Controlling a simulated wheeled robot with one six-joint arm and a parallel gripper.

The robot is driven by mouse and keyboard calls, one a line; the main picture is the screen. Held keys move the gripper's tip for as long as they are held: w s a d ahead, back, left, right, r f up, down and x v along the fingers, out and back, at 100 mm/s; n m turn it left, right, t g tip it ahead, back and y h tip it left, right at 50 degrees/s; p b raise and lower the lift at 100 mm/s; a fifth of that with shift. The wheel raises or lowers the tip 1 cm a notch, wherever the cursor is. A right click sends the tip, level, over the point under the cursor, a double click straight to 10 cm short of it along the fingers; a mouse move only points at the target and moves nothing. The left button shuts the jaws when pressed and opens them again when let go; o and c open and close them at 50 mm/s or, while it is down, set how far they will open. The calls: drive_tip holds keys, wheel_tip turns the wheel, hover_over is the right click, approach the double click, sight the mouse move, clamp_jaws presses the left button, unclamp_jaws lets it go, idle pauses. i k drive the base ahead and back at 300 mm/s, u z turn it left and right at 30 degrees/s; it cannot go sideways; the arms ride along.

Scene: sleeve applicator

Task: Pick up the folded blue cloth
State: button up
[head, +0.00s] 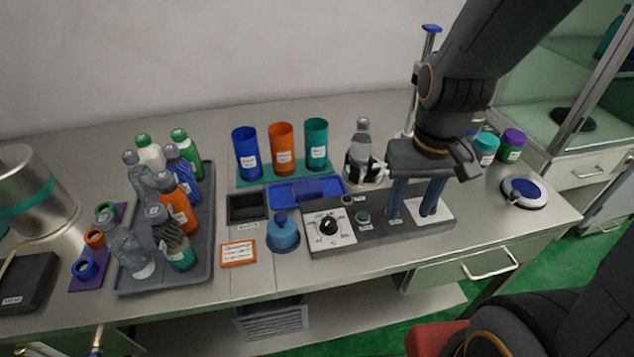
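The folded blue cloth (309,189) seems to be the darker blue flat piece lying in a shallow blue tray (279,203), behind the dark control box and in front of the cups. Its folds are too small to make out. My gripper (411,212) points down over the right part of the control box, to the right of the cloth and apart from it. Its two dark blue-grey fingers are spread, and nothing shows between them. I cannot tell how far the tips are above the box.
The control box (375,240) has a knob and buttons. Blue, orange and teal cups (282,150) stand behind the tray. A blue squat bottle (283,234) is in front. A grey tray (207,250) of several bottles is at left.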

sight(310, 189)
drive_tip(key=k, duration=1)
drive_tip(key=u, duration=0.7)
drive_tip(key=i, duration=0.75)
drive_tip(key=z, duration=0.9)
